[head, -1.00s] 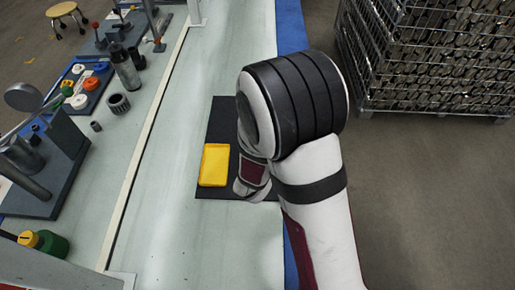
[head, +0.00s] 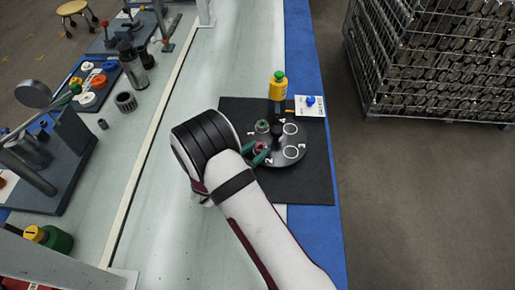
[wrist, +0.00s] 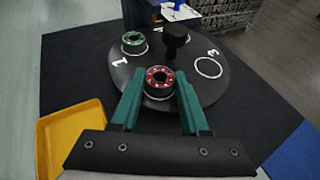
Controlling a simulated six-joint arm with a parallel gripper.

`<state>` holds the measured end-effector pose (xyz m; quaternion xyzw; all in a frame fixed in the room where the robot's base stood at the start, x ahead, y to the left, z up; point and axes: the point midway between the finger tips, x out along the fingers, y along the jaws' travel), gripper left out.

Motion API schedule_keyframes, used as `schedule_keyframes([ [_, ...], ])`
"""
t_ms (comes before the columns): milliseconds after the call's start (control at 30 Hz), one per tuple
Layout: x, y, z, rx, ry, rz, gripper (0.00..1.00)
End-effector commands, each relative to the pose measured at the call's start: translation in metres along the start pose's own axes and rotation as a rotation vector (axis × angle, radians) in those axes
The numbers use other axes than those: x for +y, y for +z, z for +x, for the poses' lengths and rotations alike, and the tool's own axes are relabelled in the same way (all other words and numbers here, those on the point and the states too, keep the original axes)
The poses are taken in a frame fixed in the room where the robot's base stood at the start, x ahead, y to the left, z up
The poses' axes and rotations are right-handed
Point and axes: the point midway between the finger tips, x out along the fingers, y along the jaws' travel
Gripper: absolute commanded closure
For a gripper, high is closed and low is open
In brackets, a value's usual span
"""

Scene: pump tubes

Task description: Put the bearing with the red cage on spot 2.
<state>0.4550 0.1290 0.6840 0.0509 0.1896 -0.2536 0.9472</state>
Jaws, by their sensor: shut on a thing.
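The bearing with the red cage (wrist: 159,77) is between the two green fingers of my gripper (wrist: 159,88), which is shut on it. It sits upright at the near side of the dark round plate (wrist: 212,89), at spot 2. A white ring edge shows around its lower side; I cannot tell whether it touches the plate. In the head view the bearing (head: 261,148) shows small between the fingertips, beside the number 2. A bearing with a green cage (wrist: 134,40) stands on spot 1. Spot 3 (wrist: 209,67) is an empty white ring.
A black knob (wrist: 176,38) rises from the plate's centre. A yellow tray (wrist: 72,135) lies at left in the wrist view. A yellow bottle with a green cap (head: 278,88) and a white card with a blue piece (head: 310,104) stand behind the plate.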

Motion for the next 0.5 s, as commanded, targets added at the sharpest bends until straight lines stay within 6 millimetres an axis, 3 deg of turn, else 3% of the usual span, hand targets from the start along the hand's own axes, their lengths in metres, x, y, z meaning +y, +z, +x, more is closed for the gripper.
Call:
schedule_keyframes([
  [167,-0.0003,-0.0019,0.0009,0.000,-0.001,-0.001,1.00],
  [200,-0.0002,-0.0022,0.0011,0.000,0.000,0.000,0.52],
  [367,-0.0003,-0.0019,0.0010,0.000,0.000,0.000,0.25],
  [500,-0.0004,-0.0018,0.0010,0.000,-0.001,0.000,0.25],
])
